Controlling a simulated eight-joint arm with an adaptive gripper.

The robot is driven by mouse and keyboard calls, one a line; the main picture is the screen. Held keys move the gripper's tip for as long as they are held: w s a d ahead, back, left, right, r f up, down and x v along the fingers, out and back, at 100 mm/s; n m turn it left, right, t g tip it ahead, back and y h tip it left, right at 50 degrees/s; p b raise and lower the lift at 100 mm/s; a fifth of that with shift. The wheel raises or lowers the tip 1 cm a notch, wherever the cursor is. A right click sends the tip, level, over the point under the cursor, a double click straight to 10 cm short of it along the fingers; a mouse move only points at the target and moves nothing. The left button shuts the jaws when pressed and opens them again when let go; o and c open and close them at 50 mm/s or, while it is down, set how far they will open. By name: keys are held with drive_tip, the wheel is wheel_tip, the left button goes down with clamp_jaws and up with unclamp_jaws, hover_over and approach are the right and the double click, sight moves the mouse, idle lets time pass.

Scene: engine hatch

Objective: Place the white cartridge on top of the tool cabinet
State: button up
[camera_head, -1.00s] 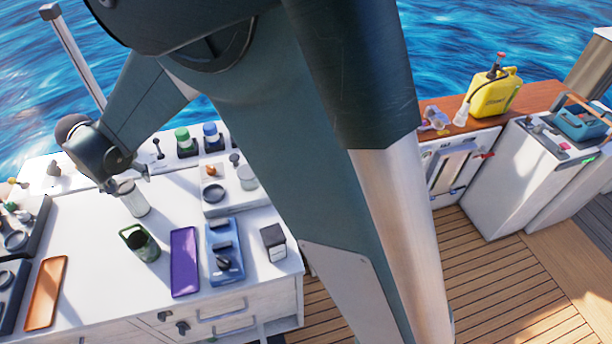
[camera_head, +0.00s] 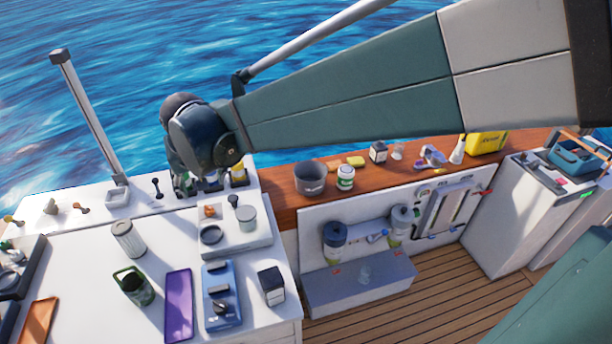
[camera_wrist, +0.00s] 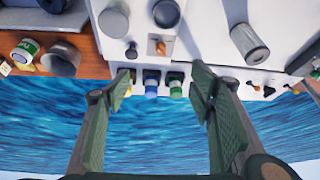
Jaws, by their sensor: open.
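A pale grey-white cylinder, which looks like the white cartridge (camera_head: 128,239), stands upright on the white top of the drawer cabinet (camera_head: 80,290), taken as the tool cabinet. It stands free, with nothing touching it. In the wrist view the cartridge (camera_wrist: 250,45) is right of my fingers, clear of them. My gripper (camera_head: 190,180) is open and empty at the cabinet's back edge, in front of the small capped bottles there. In the wrist view my gripper (camera_wrist: 160,82) has its two fingers spread apart, with bottles showing between them.
A dark-topped canister (camera_head: 335,242) and a pale canister (camera_head: 402,224) are on the wall panel at right. A grey pot (camera_head: 309,178) stands on the wooden ledge.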

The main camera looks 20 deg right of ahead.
drive_tip(key=s+d+r, duration=0.2)
drive_tip(key=s+d, duration=0.3)
drive_tip(key=d, duration=0.4)
drive_tip(key=s+d+r, duration=0.2)
drive_tip(key=s+d, duration=0.3)
drive_tip(key=d, duration=0.3)
drive_tip(key=s+d+f+m+t+h, duration=0.1)
drive_tip(key=s+d+f+t, duration=0.1)
drive_tip(key=s+d, duration=1)
drive_tip(key=shift+s+d+f, duration=0.4)
drive_tip(key=shift+s+f, duration=0.25)
drive_tip(key=shift+s, duration=0.5)
